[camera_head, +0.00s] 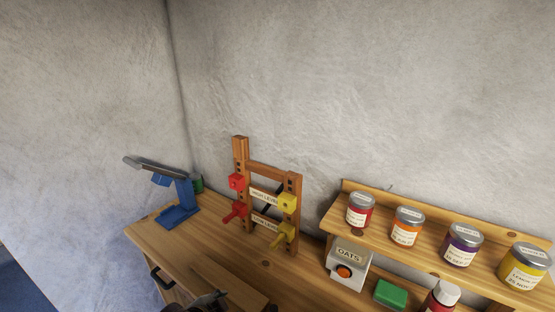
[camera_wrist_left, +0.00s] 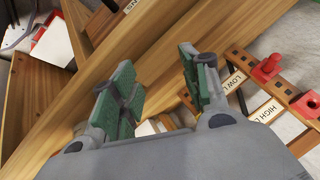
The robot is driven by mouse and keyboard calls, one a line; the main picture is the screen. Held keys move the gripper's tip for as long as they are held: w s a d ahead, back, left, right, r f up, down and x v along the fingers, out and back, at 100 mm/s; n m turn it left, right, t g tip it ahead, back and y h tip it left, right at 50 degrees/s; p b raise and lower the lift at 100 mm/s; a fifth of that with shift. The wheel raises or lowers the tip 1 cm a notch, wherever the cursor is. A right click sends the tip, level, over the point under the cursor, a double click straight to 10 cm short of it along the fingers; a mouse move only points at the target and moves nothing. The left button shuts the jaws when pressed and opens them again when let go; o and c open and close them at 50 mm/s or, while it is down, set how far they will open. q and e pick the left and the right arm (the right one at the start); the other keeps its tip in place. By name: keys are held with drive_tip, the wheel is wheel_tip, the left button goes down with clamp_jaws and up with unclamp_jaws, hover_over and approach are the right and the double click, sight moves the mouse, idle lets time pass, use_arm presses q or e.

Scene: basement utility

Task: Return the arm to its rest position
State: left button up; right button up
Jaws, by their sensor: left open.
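My left gripper (camera_wrist_left: 158,64) is open in the left wrist view, with green pads on its two fingers and nothing between them. The wooden bench shows beyond the fingers. A wooden rack (camera_wrist_left: 262,92) with red pegs and labels lies to the right of the fingers in that view. In the head view, a small dark and green part at the bottom edge may be this gripper, but I cannot tell. My right gripper is in neither view.
The wooden rack (camera_head: 239,172) with red and yellow pegs stands on the wooden bench (camera_head: 165,237). A blue stand (camera_head: 179,207) is at its left. A shelf (camera_head: 331,219) at right holds several jars. An oats box (camera_head: 347,263) and green block (camera_head: 391,294) sit below.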

use_arm(q)
drive_tip(key=s+a+f+n+g+y, duration=0.1)
drive_tip(key=s+a+f+n+g, duration=0.4)
drive_tip(key=s+a+n, duration=0.4)
drive_tip(key=s+d+f, duration=0.1)
drive_tip(key=s+f, duration=0.1)
drive_tip(key=f, duration=1.5)
drive_tip(key=s+f, duration=0.2)
drive_tip(key=f, duration=1.6)
drive_tip(key=s+a+f, duration=0.2)
drive_tip(key=s+f, duration=0.7)
drive_tip(key=s, duration=0.2)
drive_tip(key=s+a+f+g, duration=0.1)
drive_tip(key=s+a+f, duration=0.1)
drive_tip(key=s+f, duration=0.8)
drive_tip(key=shift+s+f+m+y, duration=0.2)
drive_tip(key=shift+s+m+y, duration=0.1)
drive_tip(key=shift+s, duration=0.25)
